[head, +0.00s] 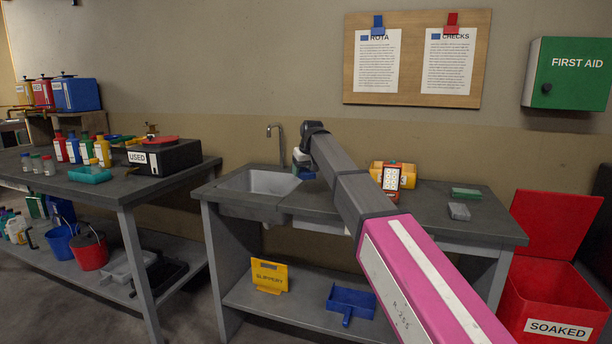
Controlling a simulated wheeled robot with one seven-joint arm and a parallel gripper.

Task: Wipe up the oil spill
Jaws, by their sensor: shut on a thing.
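My arm reaches away over the counter (350,228), and my gripper (303,165) is at its far end, above the right edge of the sink (262,182). It is shut on a small blue thing (305,175); too little of it shows to tell what it is. No oil spill can be made out in this view. A green pad (466,193) and a grey pad (459,211) lie on the right of the counter. A red bin (555,300) labelled SOAKED stands at the right with its lid open.
A black USED box (164,157) and several bottles stand on the left bench (125,190). A yellow SLIPPERY sign (270,276) and a blue dustpan (351,301) are on the shelf below the counter.

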